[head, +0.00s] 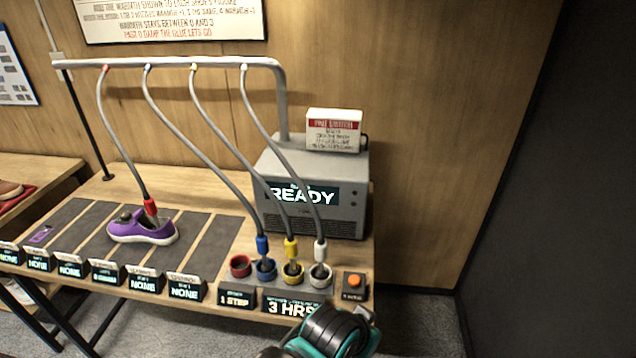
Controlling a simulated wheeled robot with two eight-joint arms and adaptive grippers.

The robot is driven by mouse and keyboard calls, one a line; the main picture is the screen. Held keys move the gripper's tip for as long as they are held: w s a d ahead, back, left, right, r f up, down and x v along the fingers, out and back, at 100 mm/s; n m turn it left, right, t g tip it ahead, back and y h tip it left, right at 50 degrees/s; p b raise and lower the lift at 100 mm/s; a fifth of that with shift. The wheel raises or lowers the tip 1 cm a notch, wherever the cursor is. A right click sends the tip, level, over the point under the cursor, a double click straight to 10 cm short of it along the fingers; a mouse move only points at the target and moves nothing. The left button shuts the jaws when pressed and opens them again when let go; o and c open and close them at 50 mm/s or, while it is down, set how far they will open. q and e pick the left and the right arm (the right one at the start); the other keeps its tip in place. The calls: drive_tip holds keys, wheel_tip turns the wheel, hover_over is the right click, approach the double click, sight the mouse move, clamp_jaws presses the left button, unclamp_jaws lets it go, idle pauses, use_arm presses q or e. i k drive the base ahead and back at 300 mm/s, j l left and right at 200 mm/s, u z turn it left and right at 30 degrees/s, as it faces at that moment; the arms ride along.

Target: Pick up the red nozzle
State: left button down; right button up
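The red nozzle (151,207) is on the end of the leftmost grey hose, which comes down from the overhead pipe. It points down at the purple sneaker (143,229), near its opening; I cannot tell whether they touch. The sneaker sits on a dark mat strip on the table. A teal and black end part of my arm, seemingly the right gripper (335,332), shows at the bottom, in front of the table edge and well away from the red nozzle. Its fingers are not clear. My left gripper is not in view.
Blue (263,246), yellow (291,249) and white (320,252) nozzles stand in cups. The red cup (240,265) is empty. A grey machine (312,190) reads READY. Several small signs line the front edge. An orange button (354,281) is at the right corner. Hoses cross above the table.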

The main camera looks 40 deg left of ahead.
sight(149, 204)
drive_tip(key=u, duration=2.4)
drive_tip(key=i+u, duration=0.1)
drive_tip(key=i+j+z, duration=0.5)
drive_tip(key=i+j, duration=0.55)
drive_tip(key=j, duration=0.1)
